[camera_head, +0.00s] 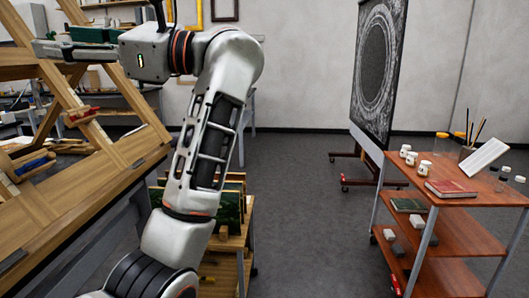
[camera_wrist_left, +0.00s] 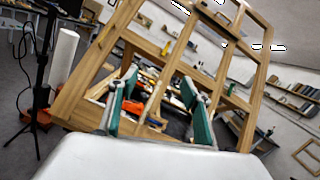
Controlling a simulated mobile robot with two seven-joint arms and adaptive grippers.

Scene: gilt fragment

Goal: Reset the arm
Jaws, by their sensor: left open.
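My left arm rises through the middle of the head view and bends over to the left at the top. Its left gripper (camera_head: 75,42) points left, in front of the large wooden easel frame (camera_head: 120,150). In the left wrist view, the gripper (camera_wrist_left: 157,112) shows two green-padded fingers spread wide with nothing between them. The wooden frame stands behind the fingers there. I cannot tell the exact gap between gripper and frame. My right gripper is in neither view.
A red-brown trolley (camera_head: 470,192) with cups, a red book (camera_head: 450,188) and brushes stands at the right. A dark panel with a ring pattern (camera_head: 378,70) stands on a wheeled stand behind it. A wooden rack (camera_head: 228,245) is beside my arm. Grey floor (camera_head: 305,210) is clear in the middle.

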